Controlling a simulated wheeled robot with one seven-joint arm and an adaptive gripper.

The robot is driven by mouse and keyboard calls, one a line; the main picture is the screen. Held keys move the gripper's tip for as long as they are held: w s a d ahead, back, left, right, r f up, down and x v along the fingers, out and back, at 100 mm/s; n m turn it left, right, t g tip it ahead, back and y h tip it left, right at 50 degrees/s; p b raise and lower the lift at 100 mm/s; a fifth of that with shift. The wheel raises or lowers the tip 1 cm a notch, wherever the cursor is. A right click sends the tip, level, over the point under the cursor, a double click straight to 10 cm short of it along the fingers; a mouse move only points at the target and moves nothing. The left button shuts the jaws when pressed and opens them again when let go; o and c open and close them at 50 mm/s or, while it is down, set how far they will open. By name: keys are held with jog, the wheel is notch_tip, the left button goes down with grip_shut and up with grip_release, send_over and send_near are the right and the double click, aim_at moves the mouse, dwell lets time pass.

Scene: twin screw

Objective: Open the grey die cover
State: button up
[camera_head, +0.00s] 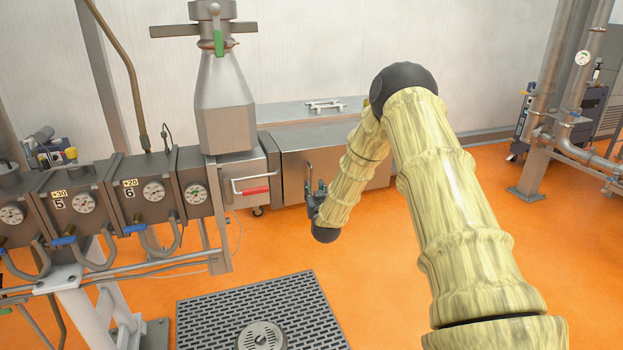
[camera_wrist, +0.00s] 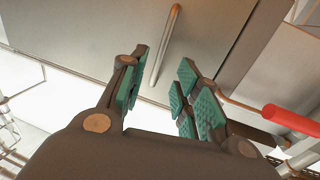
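The grey die cover (camera_head: 340,150) is a large metal box at the end of the machine in the head view. An upright bar handle (camera_head: 308,178) stands on its front face. In the wrist view the cover (camera_wrist: 85,35) fills the top, and its handle (camera_wrist: 165,45) shows beyond and between my fingers. My gripper (camera_head: 312,190) is just in front of the cover near that handle. In the wrist view my gripper (camera_wrist: 160,85) is open, with green pads apart. Nothing shows held; whether the fingers touch the handle cannot be told.
A bar with a red grip (camera_head: 255,190) is left of my gripper; the red grip (camera_wrist: 290,120) is close on the right in the wrist view. A steel hopper (camera_head: 225,100) stands above. A floor grate (camera_head: 260,310) lies in front.

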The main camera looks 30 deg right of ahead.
aim_at(312, 180)
jog(key=shift+p+x, duration=1.25)
jog(key=shift+x, duration=2.6)
jog(key=shift+f, duration=0.1)
jog(key=shift+c, duration=0.5)
grip_shut()
